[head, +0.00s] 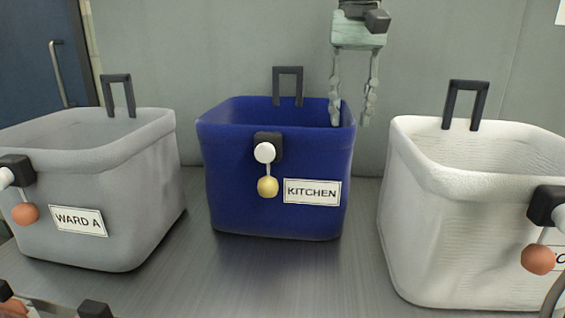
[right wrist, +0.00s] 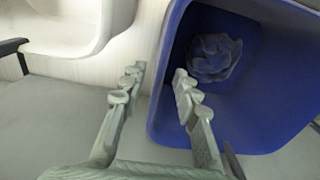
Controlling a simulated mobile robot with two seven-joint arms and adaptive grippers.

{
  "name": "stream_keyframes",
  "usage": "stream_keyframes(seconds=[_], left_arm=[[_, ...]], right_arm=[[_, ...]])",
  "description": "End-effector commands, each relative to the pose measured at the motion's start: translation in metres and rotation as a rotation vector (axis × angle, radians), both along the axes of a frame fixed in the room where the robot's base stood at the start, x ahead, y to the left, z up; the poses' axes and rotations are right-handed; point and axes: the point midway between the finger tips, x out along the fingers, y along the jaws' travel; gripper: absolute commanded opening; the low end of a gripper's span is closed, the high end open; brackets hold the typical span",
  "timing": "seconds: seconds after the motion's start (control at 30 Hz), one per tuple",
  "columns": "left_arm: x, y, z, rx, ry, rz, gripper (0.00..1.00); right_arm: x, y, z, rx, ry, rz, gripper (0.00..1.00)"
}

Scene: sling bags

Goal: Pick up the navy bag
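The navy bag (head: 240,190) stands upright in the middle of the metal surface, with a KITCHEN label, a dark handle at the back and a yellow ball tag at the front. It also shows in the right wrist view (right wrist: 260,105), with a crumpled blue lump inside. My right gripper (head: 352,118) points down at the bag's right rim, fingers apart and empty. In the right wrist view the gripper (right wrist: 158,78) has one finger over the bag's inside and one outside, with the rim between. Contact cannot be told.
A grey bag (head: 140,200) labelled WARD A stands left, and a white bag (head: 430,220) stands right, with a narrow gap to the navy one. A wall (head: 230,45) is close behind. The metal surface (head: 270,275) is clear in front.

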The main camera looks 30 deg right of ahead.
Motion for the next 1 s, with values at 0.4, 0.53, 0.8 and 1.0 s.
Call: stream_keyframes(seconds=[0.4, 0.53, 0.8, 1.0], left_arm=[[-0.003, -0.002, 0.001, -0.002, 0.005, -0.003, 0.0], [-0.003, -0.001, -0.001, -0.003, 0.005, -0.003, 0.0], [-0.003, -0.001, -0.001, -0.002, 0.005, -0.003, 0.0], [-0.003, -0.001, -0.001, -0.002, 0.005, -0.003, 0.0]], right_arm=[[0.001, -0.002, -0.049, -0.005, 0.01, 0.004, 0.31], [0.002, -0.003, -0.069, -0.005, 0.008, 0.004, 0.31], [0.002, -0.003, -0.08, -0.003, 0.005, 0.004, 0.31], [0.002, -0.003, -0.08, -0.003, 0.005, 0.003, 0.17]])
